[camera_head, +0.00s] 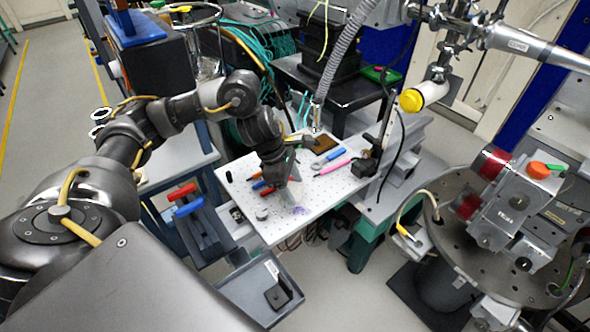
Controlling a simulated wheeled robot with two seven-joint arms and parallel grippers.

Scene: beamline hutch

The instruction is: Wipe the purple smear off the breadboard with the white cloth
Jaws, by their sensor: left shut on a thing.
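The white perforated breadboard (325,192) lies in the middle of the view. A small faint purple smear (298,211) is near its front edge. My left arm comes in from the left, and my left gripper (278,186) points down over the board, behind and left of the smear. It is shut on a pale piece, which looks like the white cloth (293,172) at its fingers. The cloth is small and hard to tell from the board, and the gripper partly hides it. My right gripper is out of view.
Blue (328,155) and pink (334,166) tools and a brown block (323,144) lie at the board's back. A grey tray (262,290) is below the front edge. A round metal stage (480,235) is at right.

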